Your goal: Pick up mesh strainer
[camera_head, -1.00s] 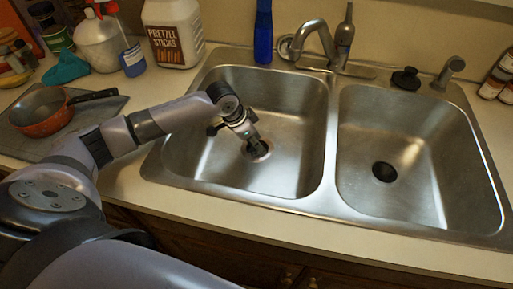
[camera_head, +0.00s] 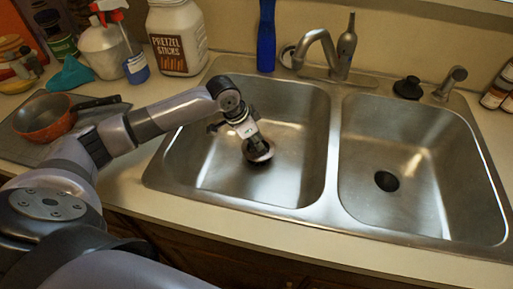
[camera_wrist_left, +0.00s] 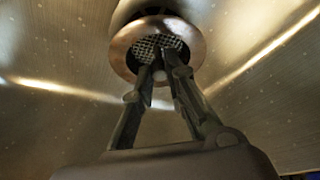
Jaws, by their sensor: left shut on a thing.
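The mesh strainer (camera_wrist_left: 128,37) is a small round piece with a copper-toned metal rim and a mesh middle. In the left wrist view it sits at the tips of my left gripper (camera_wrist_left: 160,70), whose fingers are closed together on it. In the head view my left gripper (camera_head: 254,143) reaches down into the left sink basin, with the strainer (camera_head: 260,157) at its fingertips. The strainer is near the basin floor; I cannot tell how far above it. The gripper hides part of the strainer and the drain. My right gripper is not in view.
The left basin (camera_head: 290,185) has walls around the gripper. The right basin (camera_head: 420,190) is empty. A faucet (camera_head: 322,45) stands behind. A pretzel jar (camera_head: 178,40), a spray bottle (camera_head: 102,48) and an orange pan (camera_head: 42,122) are on the left counter.

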